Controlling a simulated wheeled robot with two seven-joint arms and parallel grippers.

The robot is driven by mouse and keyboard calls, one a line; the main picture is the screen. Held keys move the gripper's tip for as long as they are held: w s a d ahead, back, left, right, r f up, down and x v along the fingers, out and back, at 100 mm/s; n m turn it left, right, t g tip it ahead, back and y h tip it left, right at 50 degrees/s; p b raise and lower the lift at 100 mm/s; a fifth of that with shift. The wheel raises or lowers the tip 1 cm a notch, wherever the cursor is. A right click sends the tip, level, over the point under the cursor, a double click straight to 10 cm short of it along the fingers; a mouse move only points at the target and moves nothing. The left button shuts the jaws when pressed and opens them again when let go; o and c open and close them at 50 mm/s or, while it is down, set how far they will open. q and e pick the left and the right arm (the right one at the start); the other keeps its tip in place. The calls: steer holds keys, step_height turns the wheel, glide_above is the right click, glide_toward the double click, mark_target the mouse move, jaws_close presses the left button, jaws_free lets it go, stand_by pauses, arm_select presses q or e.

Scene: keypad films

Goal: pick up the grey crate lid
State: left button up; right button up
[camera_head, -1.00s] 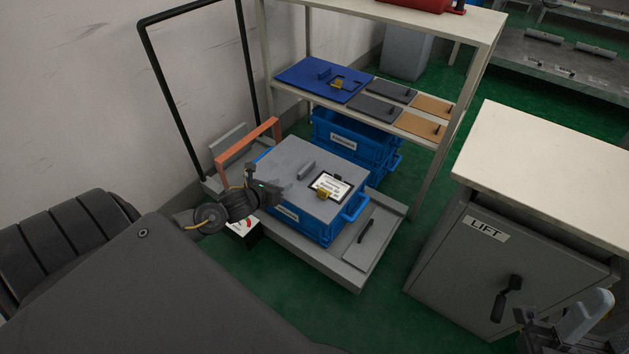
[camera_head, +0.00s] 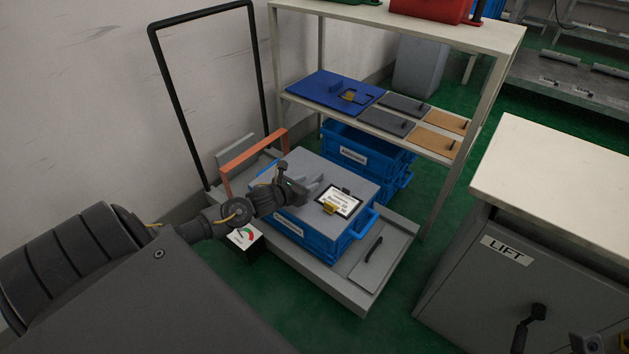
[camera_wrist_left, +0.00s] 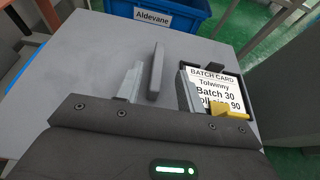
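The grey crate lid (camera_head: 355,181) lies flat on a blue crate (camera_head: 327,238) on the low trolley. It carries a raised grey bar handle and a white batch card (camera_head: 339,201) with a yellow clip. In the left wrist view, the lid (camera_wrist_left: 85,65) fills the middle and its handle (camera_wrist_left: 156,72) stands between my two fingers, with a gap on each side. My left gripper (camera_head: 314,188) is open over the lid; whether it touches the lid is unclear. Part of what seems to be my right gripper (camera_head: 588,344) shows at the bottom right edge; its fingers are unclear.
A shelf (camera_head: 468,153) behind holds a blue panel (camera_head: 318,88) and grey and tan plates. Blue crates (camera_head: 362,156) stand beneath it. The trolley (camera_head: 345,292) has an orange bar (camera_head: 252,158) at left. A cabinet marked LIFT (camera_head: 505,250) stands right, with green floor between.

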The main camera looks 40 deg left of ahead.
mark_target(312, 181)
arm_select(q)
steer(key=b+x, duration=0.1)
steer(key=x, duration=0.1)
steer(key=b+x, duration=0.1)
steer(key=x, duration=0.1)
steer(key=shift+a+f, duration=0.15)
steer(key=shift+f, duration=0.15)
steer(key=shift+w, duration=0.35)
jaws_close()
